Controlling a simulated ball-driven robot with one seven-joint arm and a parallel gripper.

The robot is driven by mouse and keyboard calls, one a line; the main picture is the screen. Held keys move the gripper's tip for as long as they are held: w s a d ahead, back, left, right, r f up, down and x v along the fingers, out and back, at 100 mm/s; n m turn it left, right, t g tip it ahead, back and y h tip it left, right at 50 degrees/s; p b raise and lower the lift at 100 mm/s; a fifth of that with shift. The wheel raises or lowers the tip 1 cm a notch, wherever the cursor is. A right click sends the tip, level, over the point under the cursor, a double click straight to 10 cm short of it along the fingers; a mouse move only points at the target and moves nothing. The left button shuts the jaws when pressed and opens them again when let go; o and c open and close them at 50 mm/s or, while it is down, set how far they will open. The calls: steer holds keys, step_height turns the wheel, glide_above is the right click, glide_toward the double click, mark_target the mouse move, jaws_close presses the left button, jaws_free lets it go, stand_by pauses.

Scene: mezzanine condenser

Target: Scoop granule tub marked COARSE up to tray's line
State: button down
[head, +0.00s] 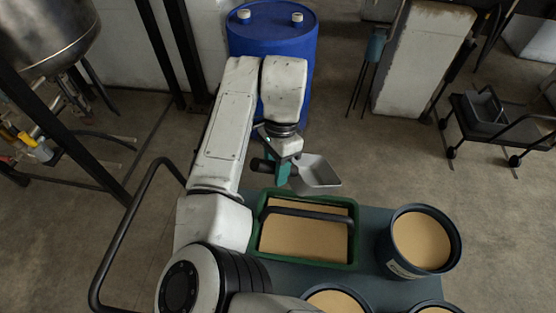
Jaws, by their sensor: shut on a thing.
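My gripper (282,172) is shut on a grey metal scoop (320,174) by its dark handle. The scoop is held in the air just behind the far edge of the green tray, and its pan looks empty. The green tray (355,240) holds a broad bed of tan granules; no fill line can be made out. A dark blue tub (455,246) of tan granules stands right of the tray. Its pale label (402,269) is too small to read. Two more tubs of tan granules, one at the front (362,295) and one front right (440,304), are cut off by the frame.
The tray and tubs stand on a grey-blue table (372,222). A dark bar (310,213) crosses above the tray's far part. A blue drum (272,30) stands behind my arm. A black cart (500,122) is at far right, with open floor before it.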

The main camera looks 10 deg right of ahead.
steer(key=s+a+f+t+h+b, duration=0.1)
steer(key=a+f+h+b, duration=0.4)
steer(key=f+h+b, duration=0.2)
steer(key=shift+f+m+b, duration=0.3)
steer(key=shift+f+b, duration=0.05)
steer(key=shift+f, duration=0.5)
stand_by(0.9)
